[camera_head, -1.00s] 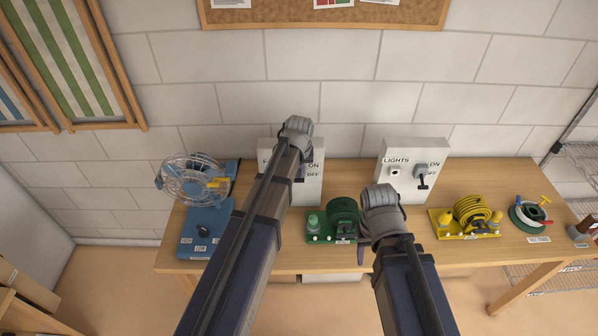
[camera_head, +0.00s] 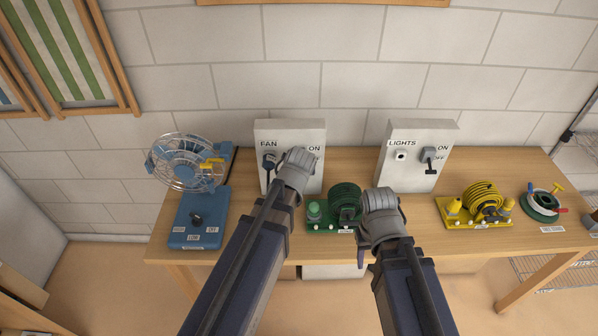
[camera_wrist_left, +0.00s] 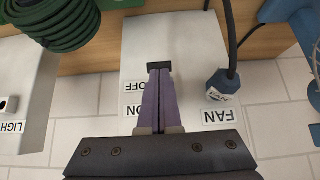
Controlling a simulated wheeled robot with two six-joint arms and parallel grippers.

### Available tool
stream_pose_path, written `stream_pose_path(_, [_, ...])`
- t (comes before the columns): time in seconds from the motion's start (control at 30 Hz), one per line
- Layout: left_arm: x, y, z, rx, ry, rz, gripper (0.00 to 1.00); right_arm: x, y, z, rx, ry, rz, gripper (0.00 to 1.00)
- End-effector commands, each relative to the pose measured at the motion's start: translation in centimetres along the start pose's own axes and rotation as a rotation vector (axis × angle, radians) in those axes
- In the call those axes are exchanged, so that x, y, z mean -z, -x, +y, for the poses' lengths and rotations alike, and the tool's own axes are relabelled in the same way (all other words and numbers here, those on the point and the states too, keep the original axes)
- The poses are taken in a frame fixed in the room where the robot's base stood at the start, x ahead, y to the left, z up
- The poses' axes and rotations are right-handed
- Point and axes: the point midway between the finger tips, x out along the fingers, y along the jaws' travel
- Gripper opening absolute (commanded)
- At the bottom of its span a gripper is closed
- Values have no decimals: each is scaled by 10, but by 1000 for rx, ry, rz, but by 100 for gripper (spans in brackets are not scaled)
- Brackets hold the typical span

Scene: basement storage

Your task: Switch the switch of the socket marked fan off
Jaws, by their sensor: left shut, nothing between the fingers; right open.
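The white fan socket box (camera_head: 262,180) stands on the table against the wall, marked FAN and ON. My left wrist covers its switch and OFF label in the head view. In the left wrist view, upside down, the box (camera_wrist_left: 190,35) shows FAN, ON and OFF labels and a blue plug (camera_wrist_left: 223,88) with a black cable. My left gripper (camera_wrist_left: 159,75) is shut and empty, its purple fingers over the switch. A dark lever end (camera_wrist_left: 158,66) shows just past the fingertips, near OFF; contact is unclear. My right gripper (camera_head: 362,254) is open in front of the table, mostly hidden behind its wrist.
The lights socket box (camera_head: 420,135) stands to the right. A blue fan (camera_head: 190,165) is at the left. A green cable reel (camera_head: 345,200) sits between the boxes, and a yellow reel (camera_head: 482,200) lies farther right. The wooden table (camera_head: 515,180) has bare patches between items.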

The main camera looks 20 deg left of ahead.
Motion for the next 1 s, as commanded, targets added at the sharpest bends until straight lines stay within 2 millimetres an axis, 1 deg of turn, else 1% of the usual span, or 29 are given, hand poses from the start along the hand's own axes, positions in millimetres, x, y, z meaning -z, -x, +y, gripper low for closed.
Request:
stream_pose_path(0.1, [-4, -4, 0, 0, 0, -1, 0, 0, -5, 0, 0, 0, 0, 50])
stream_pose_path(0.3, [-5, -6, 0, 0, 0, -1, 0, 0, -8, -1, 0, 0, 0, 50])
stream_pose_path(1.0, [-5, -5, 0, 0, 0, -1, 0, 0, -6, -1, 0, 0, 0, 50])
